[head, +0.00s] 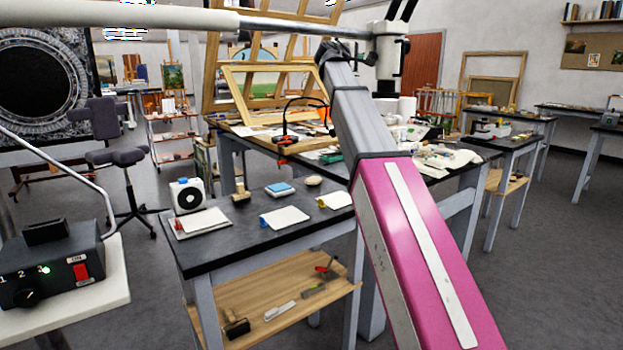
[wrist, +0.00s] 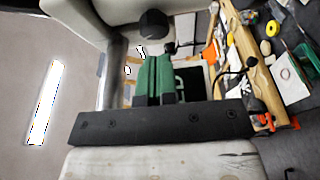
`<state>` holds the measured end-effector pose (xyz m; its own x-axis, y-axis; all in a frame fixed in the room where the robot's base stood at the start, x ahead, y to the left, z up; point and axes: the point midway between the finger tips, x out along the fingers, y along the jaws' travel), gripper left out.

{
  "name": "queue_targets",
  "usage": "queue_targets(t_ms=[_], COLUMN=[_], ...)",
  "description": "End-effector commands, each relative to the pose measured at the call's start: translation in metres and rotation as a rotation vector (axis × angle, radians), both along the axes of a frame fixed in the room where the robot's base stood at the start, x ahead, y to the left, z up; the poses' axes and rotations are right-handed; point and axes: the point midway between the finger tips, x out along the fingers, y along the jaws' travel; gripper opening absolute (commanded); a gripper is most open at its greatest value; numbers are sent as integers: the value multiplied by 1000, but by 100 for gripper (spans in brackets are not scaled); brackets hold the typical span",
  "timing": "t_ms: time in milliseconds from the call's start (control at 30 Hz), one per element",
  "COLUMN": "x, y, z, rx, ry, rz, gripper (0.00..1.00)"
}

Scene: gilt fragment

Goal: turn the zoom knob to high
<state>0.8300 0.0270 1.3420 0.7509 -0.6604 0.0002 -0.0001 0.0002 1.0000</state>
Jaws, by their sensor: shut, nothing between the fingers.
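A white stereo microscope (head: 388,62) with black eyepieces hangs on a pale horizontal boom in the head view. A dark round knob (head: 404,46) shows on its side, and a dark round knob (wrist: 152,24) also shows on the pale body in the wrist view. I cannot read any zoom marks. My gripper (wrist: 158,60) has green fingers that are shut and empty. In the wrist view they point towards the knob, which appears beyond their tips; I cannot tell whether they touch anything. In the head view my gripper cannot be made out at the end of my arm.
The boom (head: 200,18) crosses the top of the head view. A wooden stretcher frame (head: 243,100) and a cluttered table (head: 232,128) stand behind my arm. A dark bench (head: 200,262) is in front. A control box (head: 55,265) with a dial is at lower left.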

Motion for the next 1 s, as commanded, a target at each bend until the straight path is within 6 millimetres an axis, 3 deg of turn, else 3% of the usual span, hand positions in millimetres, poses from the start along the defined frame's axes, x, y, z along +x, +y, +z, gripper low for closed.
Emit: queue_targets(t_ms=[133, 367, 1000], x=[2, 3, 24], y=[7, -1, -57], z=[21, 22, 22], rx=[2, 0, 1], ry=[-1, 0, 0], rz=[-1, -2, 0], gripper=[0, 0, 0])
